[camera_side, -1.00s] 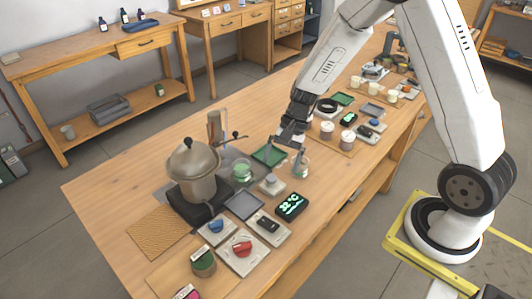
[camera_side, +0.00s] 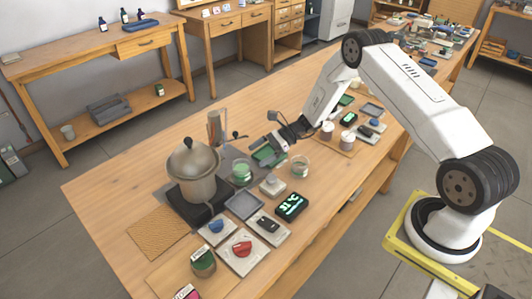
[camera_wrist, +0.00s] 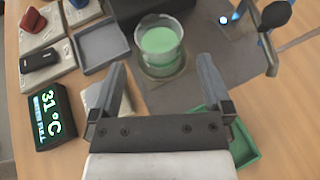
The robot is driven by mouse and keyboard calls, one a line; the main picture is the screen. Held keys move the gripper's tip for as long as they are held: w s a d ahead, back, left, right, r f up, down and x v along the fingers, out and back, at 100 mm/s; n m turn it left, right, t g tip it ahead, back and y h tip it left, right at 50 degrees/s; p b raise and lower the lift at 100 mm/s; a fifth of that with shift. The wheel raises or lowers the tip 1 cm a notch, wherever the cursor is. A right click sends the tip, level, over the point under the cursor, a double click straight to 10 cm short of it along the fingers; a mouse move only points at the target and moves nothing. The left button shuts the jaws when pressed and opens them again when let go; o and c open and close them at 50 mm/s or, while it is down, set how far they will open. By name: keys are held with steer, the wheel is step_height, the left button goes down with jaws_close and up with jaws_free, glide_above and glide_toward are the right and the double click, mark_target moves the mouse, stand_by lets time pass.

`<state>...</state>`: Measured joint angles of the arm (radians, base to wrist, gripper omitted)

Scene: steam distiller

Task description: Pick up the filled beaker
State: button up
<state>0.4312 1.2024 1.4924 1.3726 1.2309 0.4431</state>
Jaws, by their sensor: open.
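The filled beaker (camera_side: 242,172) is clear glass with pale green liquid. It stands upright on the grey mat right of the pot. In the wrist view the filled beaker (camera_wrist: 160,42) is at top centre, just beyond my fingertips. My gripper (camera_side: 263,137) is open and empty, tilted toward the left, above and to the back right of this beaker. In the wrist view my gripper (camera_wrist: 162,65) has its fingers spread wide, neither seen touching the glass.
A metal pot (camera_side: 193,170) on a dark base stands close left of the beaker. A second glass beaker (camera_side: 300,166) stands to the right. A green tray (camera_wrist: 242,140) lies under my gripper. A display (camera_wrist: 47,117) reads 31 °C. The table's left end is clear.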

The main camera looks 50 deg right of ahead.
mark_target(235, 169)
steer(key=shift+a, duration=0.1)
steer(key=shift+x, duration=3.85)
steer(key=shift+f, duration=0.1)
steer(key=c, duration=1.3)
steer(key=shift+o, duration=0.2)
steer(key=shift+r, duration=0.3)
steer(key=shift+r, duration=1.3)
steer(key=s+r, duration=0.9)
steer(key=s, duration=0.5)
steer(key=shift+d+r, duration=0.25)
steer(key=shift+r, duration=0.1)
